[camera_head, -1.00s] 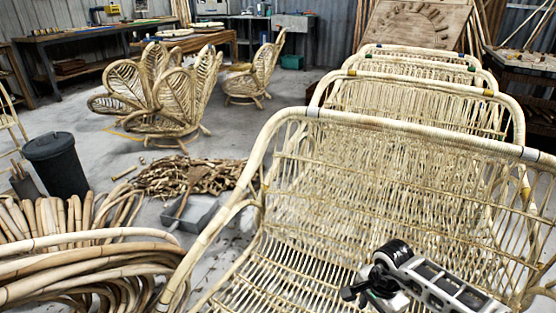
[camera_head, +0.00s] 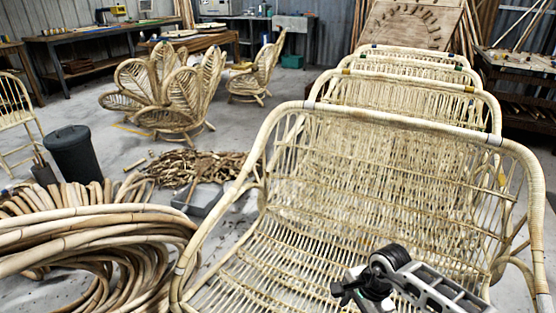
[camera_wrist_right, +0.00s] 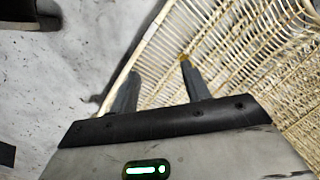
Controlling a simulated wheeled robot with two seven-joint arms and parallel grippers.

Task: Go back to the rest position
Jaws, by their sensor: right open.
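My right arm (camera_head: 425,285) comes in from the lower right in the head view, in front of the seat of the nearest rattan settee. The right gripper (camera_wrist_right: 160,68) shows in the right wrist view with its two grey fingers apart. Nothing is between them. Behind the fingers, the wrist view shows woven rattan (camera_wrist_right: 235,55) on the right and grey floor (camera_wrist_right: 60,75) on the left. Whether the fingers touch the rattan is hard to tell. My left gripper is not in view.
Rattan settees (camera_head: 395,116) stand in a row close ahead. Coiled rattan poles (camera_head: 100,240) lie at the left, near a dark bin (camera_head: 76,156). A pile of short offcuts (camera_head: 195,167) and a grey box (camera_head: 198,199) are on the floor. Open floor (camera_head: 95,110) lies beyond the bin.

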